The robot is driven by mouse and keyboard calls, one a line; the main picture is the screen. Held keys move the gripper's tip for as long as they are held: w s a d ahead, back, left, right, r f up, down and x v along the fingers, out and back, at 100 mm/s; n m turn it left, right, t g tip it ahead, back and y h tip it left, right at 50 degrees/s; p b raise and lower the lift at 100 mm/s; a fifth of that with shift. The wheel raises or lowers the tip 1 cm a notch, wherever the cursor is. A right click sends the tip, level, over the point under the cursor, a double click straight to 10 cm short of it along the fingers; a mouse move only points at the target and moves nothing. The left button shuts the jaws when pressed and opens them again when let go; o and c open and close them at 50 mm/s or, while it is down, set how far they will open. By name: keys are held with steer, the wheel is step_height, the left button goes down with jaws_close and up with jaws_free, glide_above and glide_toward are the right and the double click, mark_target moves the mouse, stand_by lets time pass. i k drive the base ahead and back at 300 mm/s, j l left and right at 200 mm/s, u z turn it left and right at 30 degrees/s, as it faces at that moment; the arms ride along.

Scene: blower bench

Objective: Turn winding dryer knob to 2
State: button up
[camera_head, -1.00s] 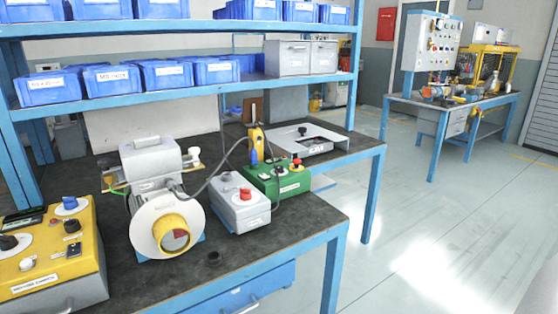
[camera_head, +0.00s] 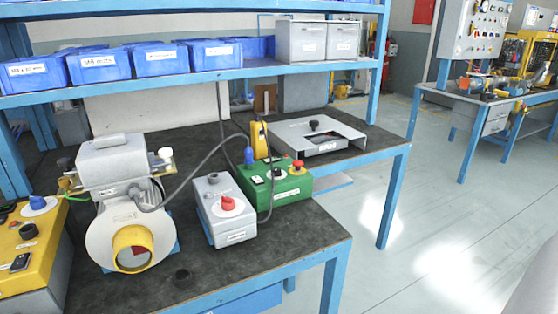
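No label in view reads clearly as winding dryer, so I cannot tell which knob is its own. A grey box (camera_head: 226,222) with a red knob (camera_head: 228,203) stands mid-bench. A green box (camera_head: 285,188) with a red button (camera_head: 298,167) is behind it to the right. A yellow panel (camera_head: 38,262) at the left edge, partly cut off, carries a blue knob (camera_head: 38,203) and a black knob (camera_head: 28,230). A grey blower (camera_head: 112,229) with a yellow-ringed outlet (camera_head: 133,248) stands between. The knob settings are too small to read. My gripper is not in view.
A grey tray-like unit (camera_head: 318,135) sits behind. A blue shelf (camera_head: 170,84) with blue bins overhangs the bench. Open floor (camera_head: 440,230) lies to the right.

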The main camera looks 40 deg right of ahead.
mark_target(277, 171)
steer(key=l+u, duration=0.3)
steer(key=l, duration=1.25)
steer(key=l+u, duration=0.3)
steer(key=l, duration=1.3)
